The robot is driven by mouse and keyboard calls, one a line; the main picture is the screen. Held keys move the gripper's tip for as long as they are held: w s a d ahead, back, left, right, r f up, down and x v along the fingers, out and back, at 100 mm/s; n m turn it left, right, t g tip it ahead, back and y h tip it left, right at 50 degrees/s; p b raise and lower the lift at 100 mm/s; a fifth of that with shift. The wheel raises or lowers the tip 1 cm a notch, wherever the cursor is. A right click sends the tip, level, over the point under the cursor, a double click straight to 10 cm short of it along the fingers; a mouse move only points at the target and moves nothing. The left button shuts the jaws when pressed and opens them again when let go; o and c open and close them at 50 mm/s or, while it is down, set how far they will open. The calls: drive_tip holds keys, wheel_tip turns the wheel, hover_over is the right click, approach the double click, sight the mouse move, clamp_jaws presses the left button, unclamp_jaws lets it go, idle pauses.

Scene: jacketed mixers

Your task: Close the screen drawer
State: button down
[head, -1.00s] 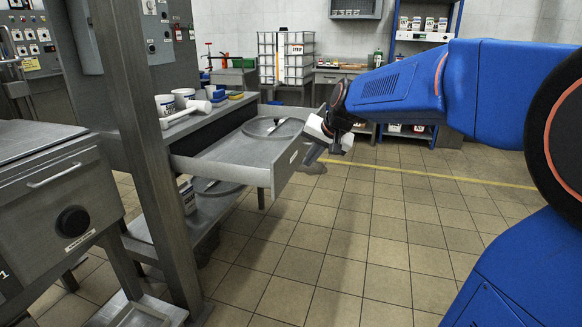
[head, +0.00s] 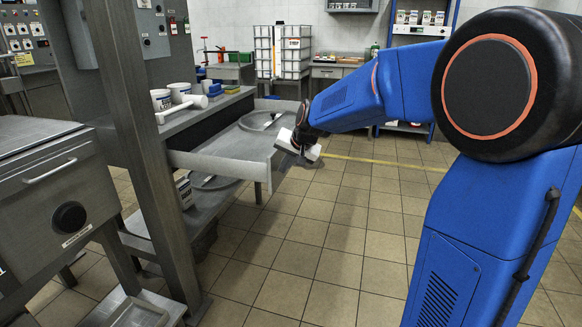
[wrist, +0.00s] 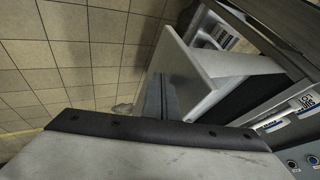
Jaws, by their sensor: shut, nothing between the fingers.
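The grey screen drawer (head: 222,150) is pulled out from under the bench in the head view, with a round screen (head: 262,121) lying at its back. My gripper (head: 284,161) is shut and empty, at the outer side of the drawer's front panel. In the wrist view, the shut fingers (wrist: 157,97) lie beside the drawer's pale front panel (wrist: 187,72). I cannot tell whether they touch it. The gripper hides part of the panel in the head view.
A steel post (head: 138,140) stands left of the drawer. White tubs (head: 162,100) and a white mallet (head: 182,107) sit on the bench above. A shelf below holds another round screen (head: 212,182). The tiled floor (head: 330,240) in front is clear.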

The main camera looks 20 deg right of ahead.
drive_tip(key=shift+a, duration=0.1)
idle(0.3)
approach(178, 149)
drive_tip(key=f, duration=0.2)
drive_tip(key=s+f, duration=0.1)
drive_tip(key=f, duration=0.2)
drive_tip(key=shift+s+f, duration=0.3)
drive_tip(key=shift+s, duration=0.05)
drive_tip(key=shift+w+a, duration=0.3)
drive_tip(key=shift+a+r, duration=0.1)
drive_tip(key=shift+r, duration=0.05)
drive_tip(key=shift+w, duration=0.1)
